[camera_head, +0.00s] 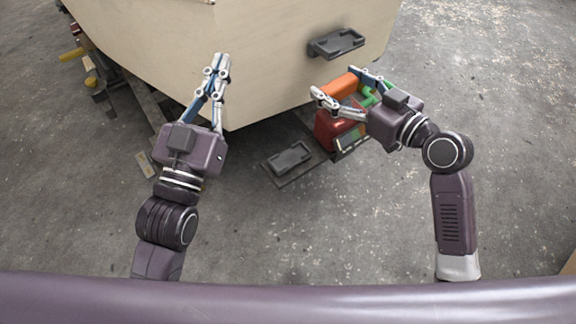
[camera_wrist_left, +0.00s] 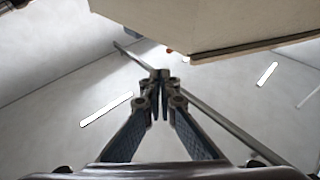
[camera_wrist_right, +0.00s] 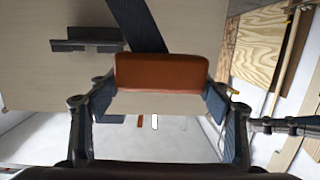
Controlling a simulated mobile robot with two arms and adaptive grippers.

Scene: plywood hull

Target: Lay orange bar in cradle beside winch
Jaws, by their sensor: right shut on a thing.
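An orange bar (camera_head: 341,85) is held between the fingers of my right gripper (camera_head: 339,84), in front of the hull. It also shows in the right wrist view (camera_wrist_right: 162,72), lying crosswise between the two fingers. A red unit (camera_head: 330,128), apparently the winch, stands low beneath my right gripper, partly hidden by it. A dark, shallow cradle (camera_head: 287,160) lies to its left on a dark plate. A similar dark cradle (camera_head: 336,43) is fixed on the hull, and a dark holder also shows in the right wrist view (camera_wrist_right: 90,40). My left gripper (camera_head: 221,58) is shut and empty.
The pale plywood hull (camera_head: 230,40) fills the upper middle, its lower corner between my arms. A green part (camera_head: 367,97) shows beside my right gripper. Timber and clutter (camera_head: 100,85) lie at the left. Concrete floor is clear in front and at right.

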